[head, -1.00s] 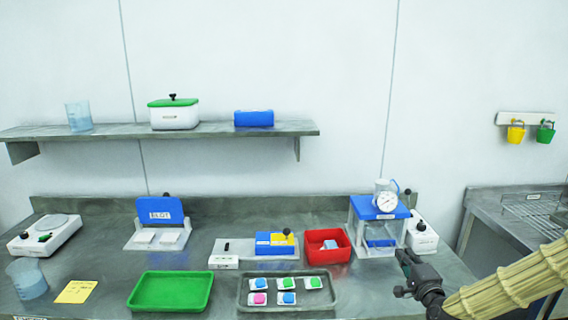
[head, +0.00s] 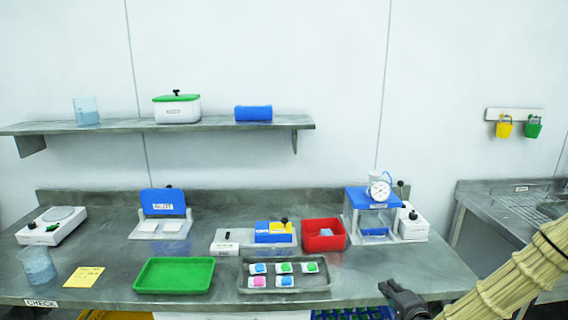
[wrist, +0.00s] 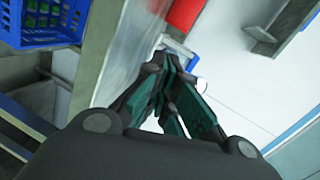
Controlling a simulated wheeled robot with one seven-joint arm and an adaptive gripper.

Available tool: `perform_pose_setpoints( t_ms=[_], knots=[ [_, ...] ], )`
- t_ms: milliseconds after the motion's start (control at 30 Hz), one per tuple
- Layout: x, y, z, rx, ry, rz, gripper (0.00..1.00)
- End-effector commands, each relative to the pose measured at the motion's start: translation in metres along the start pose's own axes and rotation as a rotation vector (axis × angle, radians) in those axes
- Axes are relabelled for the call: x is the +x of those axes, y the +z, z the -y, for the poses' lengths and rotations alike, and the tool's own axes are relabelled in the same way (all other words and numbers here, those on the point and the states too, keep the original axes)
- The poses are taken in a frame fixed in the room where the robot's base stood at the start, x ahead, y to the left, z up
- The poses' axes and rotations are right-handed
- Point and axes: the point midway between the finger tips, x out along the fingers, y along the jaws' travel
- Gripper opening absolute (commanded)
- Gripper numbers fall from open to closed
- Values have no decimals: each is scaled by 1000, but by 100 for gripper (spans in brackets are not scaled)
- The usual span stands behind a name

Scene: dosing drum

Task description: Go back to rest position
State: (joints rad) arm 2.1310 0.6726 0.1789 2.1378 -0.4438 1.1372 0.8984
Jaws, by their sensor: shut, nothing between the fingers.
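My gripper (head: 401,294) is in the head view at the bottom right, in front of the steel bench's front edge and right of the grey tray. In the wrist view my gripper (wrist: 172,88) shows its dark green fingers together with nothing between them. My arm, in a beige ribbed sleeve, reaches in from the right edge. No task object is in my gripper.
The bench (head: 400,265) carries a green tray (head: 173,275), a grey tray (head: 315,282) with several coloured pieces, a red bin (head: 323,235) and a blue-topped stand (head: 371,198). A blue crate (wrist: 38,22) is in the wrist view. A side counter (head: 500,205) stands at right.

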Motion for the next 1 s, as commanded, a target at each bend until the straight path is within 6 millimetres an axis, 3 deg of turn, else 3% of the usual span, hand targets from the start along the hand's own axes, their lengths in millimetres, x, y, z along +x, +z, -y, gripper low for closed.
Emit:
perform_pose_setpoints(
  t_ms=[267,467,667,800,1000],
  knots=[
    [-35,78,-117,-225,253,151,0],
    [-87,131,-206,-421,450,307,0],
    [-156,173,-289,-622,637,494,0],
    [-213,195,-341,-760,759,647,0],
    [-293,212,-393,-927,900,860,0]
  ],
)
